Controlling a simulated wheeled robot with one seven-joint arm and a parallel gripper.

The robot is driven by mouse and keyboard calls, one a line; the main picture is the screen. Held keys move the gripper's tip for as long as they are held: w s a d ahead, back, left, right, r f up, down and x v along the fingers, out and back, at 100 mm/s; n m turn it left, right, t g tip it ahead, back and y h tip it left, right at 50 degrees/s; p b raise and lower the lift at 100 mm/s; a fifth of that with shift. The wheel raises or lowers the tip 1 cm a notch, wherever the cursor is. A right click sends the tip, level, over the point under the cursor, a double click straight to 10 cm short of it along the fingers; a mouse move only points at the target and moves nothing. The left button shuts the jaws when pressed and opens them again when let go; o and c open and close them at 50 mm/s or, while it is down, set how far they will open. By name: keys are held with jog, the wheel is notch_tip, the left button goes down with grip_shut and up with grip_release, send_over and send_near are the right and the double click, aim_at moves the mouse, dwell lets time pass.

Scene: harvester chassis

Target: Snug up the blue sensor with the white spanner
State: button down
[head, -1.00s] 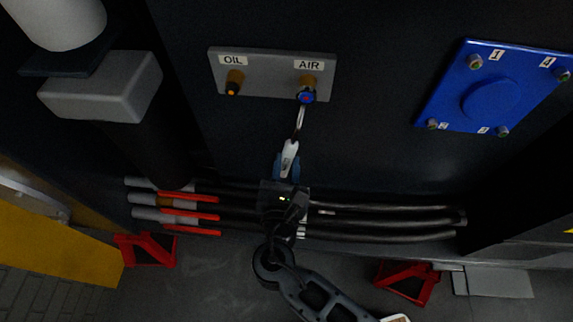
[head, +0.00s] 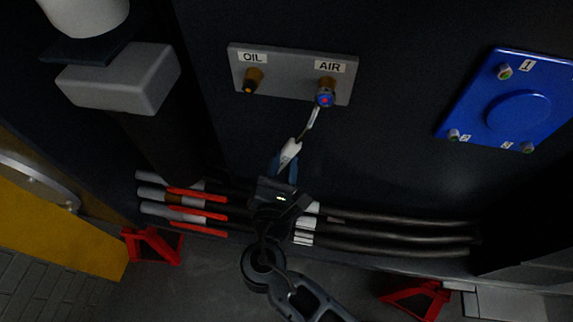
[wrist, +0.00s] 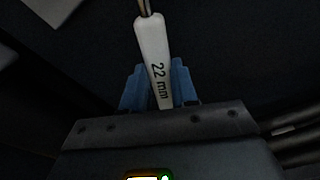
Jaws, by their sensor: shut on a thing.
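The blue sensor (head: 325,98) sits in the brass port under the AIR label on the grey plate (head: 291,72). The white spanner (head: 290,152) points up from my gripper (head: 284,165). Its metal end reaches the blue sensor in the head view, but I cannot tell whether it is seated on it. In the wrist view the white handle (wrist: 153,62), marked 22 mm, stands between the blue fingers of my gripper (wrist: 158,88), which is shut on it. The spanner's head is out of the wrist view.
A dark sensor with an orange centre (head: 250,86) sits under the OIL label, left of the blue one. A blue plate (head: 515,105) with numbered bolts is at right. Hoses (head: 390,228) with red bands run below, and a grey block (head: 125,80) is at upper left.

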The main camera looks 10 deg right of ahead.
jog(key=shift+w+a+r+m+b, duration=0.25)
jog(key=shift+a+m, duration=0.1)
jog(key=shift+a, duration=0.1)
jog(key=shift+w+a+r+m+b, duration=0.15)
jog(key=shift+a+r+m, duration=0.1)
jog(key=shift+a+m, duration=0.15)
jog(key=shift+a, duration=0.1)
jog(key=shift+w+a+r+m+b, duration=0.2)
jog(key=shift+a+r+m+b, duration=0.1)
jog(key=shift+a+r+m, duration=0.2)
jog(key=shift+w+a+r+m+b, duration=0.15)
jog(key=shift+a+r+m+b, duration=0.15)
jog(key=shift+a+m, duration=0.2)
jog(key=shift+a, duration=0.1)
jog(key=shift+s+d+f+n+p, duration=0.15)
jog(key=shift+d+n+p, duration=0.1)
jog(key=shift+p, duration=0.1)
jog(key=shift+s+a, duration=0.1)
jog(key=f+p+v, duration=0.1)
jog(key=p+v, duration=0.1)
jog(key=v, duration=0.8)
jog(key=shift+s+a+y, duration=0.2)
jog(key=shift+a+y, duration=0.1)
jog(key=shift+w, duration=0.1)
dwell(1.2)
